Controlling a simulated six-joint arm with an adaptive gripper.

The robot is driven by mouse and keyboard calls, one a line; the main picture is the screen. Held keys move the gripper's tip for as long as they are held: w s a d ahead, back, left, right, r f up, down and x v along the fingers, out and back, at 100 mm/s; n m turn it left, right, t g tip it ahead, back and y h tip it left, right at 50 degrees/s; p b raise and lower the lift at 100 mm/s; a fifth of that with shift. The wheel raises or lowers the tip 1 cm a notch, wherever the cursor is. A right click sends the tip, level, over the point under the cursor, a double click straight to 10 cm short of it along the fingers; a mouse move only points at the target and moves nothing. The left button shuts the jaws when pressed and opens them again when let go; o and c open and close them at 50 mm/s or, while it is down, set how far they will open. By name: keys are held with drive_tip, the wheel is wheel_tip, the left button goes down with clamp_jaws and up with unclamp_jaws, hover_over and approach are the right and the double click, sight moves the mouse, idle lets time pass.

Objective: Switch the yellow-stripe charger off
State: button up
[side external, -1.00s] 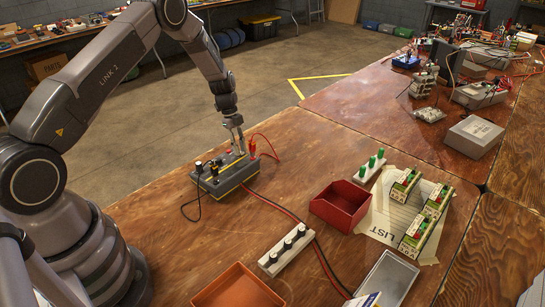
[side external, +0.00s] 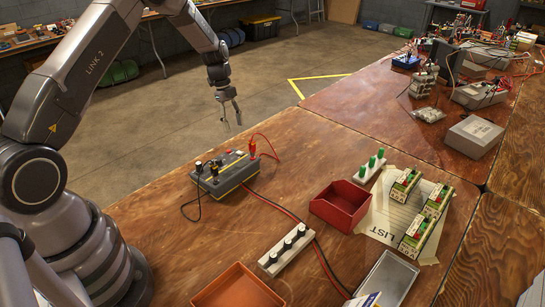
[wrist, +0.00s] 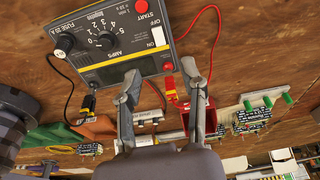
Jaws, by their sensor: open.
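The charger (side external: 224,178) is a dark grey box with a yellow stripe low on its side, sitting on the wooden bench. In the wrist view its panel (wrist: 92,64) shows an AMPS dial (wrist: 103,40), a red START button (wrist: 142,7) and a pale switch (wrist: 158,37) beside the word ON; I cannot tell the switch's position for sure. A red lead and a black lead run from the charger. My gripper (side external: 231,112) is open and empty, above the charger and clear of it. In the wrist view my gripper (wrist: 160,76) has its fingers apart, below the panel.
The red lead (side external: 268,143) loops up beside the charger. To the right are a red bin (side external: 340,205), an orange tray (side external: 238,288), black-knobbed (side external: 285,252) and green-knobbed (side external: 369,168) strips, and several green circuit modules (side external: 417,233). The bench behind the charger is bare.

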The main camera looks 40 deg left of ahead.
drive_tip(key=shift+v, duration=2)
drive_tip(key=s+d+r+n+t+y, duration=0.1)
drive_tip(key=s+d+r+n, duration=0.4)
drive_tip(key=r, duration=0.5)
drive_tip(key=s+d+r+n+t+y, duration=0.15)
drive_tip(key=s+d+r, duration=0.35)
drive_tip(key=r, duration=0.5)
drive_tip(key=s+d+r+n+t, duration=0.1)
drive_tip(key=s+n, duration=0.4)
drive_tip(key=s, duration=0.6)
drive_tip(key=s+d+r+n+t, duration=0.2)
drive_tip(key=s+n, duration=0.4)
drive_tip(key=s, duration=0.6)
drive_tip(key=shift+d+r, duration=0.3)
drive_tip(key=shift+r, duration=0.25)
